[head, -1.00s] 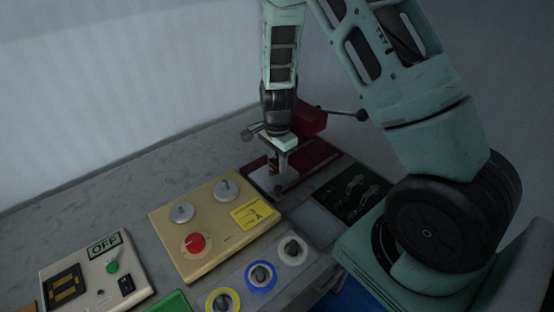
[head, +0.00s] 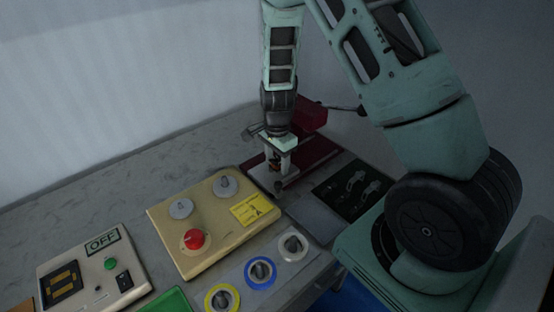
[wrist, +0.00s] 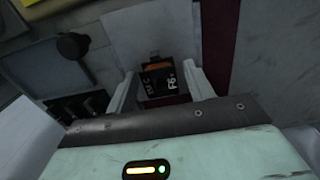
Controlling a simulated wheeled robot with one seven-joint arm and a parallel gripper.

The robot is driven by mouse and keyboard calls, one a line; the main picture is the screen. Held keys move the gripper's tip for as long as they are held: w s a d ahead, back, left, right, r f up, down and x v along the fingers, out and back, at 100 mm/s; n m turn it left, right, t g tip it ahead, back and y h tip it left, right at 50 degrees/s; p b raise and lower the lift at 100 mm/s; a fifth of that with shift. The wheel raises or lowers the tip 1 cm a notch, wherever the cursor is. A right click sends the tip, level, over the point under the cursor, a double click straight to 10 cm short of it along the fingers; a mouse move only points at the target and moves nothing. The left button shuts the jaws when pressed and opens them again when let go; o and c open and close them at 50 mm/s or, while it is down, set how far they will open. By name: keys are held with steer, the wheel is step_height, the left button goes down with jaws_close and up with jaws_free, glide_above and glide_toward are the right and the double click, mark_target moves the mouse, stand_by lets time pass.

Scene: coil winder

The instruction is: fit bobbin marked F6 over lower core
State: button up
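The bobbin marked F6 (wrist: 163,79) is a small dark block with an orange winding and white lettering. In the head view my gripper (head: 277,163) points down beside the dark red base, with the bobbin (head: 274,158) partly hidden by a finger. A dark round knob (wrist: 72,46) shows left of the gripper in the wrist view. I cannot pick out the lower core for certain.
A red device with a lever (head: 310,117) stands behind the gripper on a dark red base (head: 318,155). A black tray with cut-outs (head: 352,190) lies right. A cream panel with a red button (head: 194,239), several ringed spools (head: 260,271) and an OFF box (head: 90,275) are in front.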

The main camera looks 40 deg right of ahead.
steer(key=shift+r, duration=0.1)
step_height(320, 180, up, 17)
steer(key=shift+r, duration=0.1)
stand_by(0.6)
stand_by(0.4)
steer(key=s+a+r+n+y, duration=0.1)
steer(key=s+a+n, duration=0.15)
steer(key=a, duration=0.25)
steer(key=s+a+n, duration=0.2)
steer(key=a+n, duration=0.2)
steer(key=a, duration=0.2)
steer(key=s+a+n, duration=0.4)
steer(key=s+n, duration=0.2)
steer(key=s+a+r+n, duration=0.1)
steer(key=s+a+n, duration=0.4)
steer(key=s+n, duration=0.1)
steer(key=s+a+n, duration=0.4)
steer(key=s+n, duration=0.3)
steer(key=shift+s+a+r, duration=0.2)
steer(key=shift+s+r, duration=0.1)
steer(key=shift+s, duration=0.1)
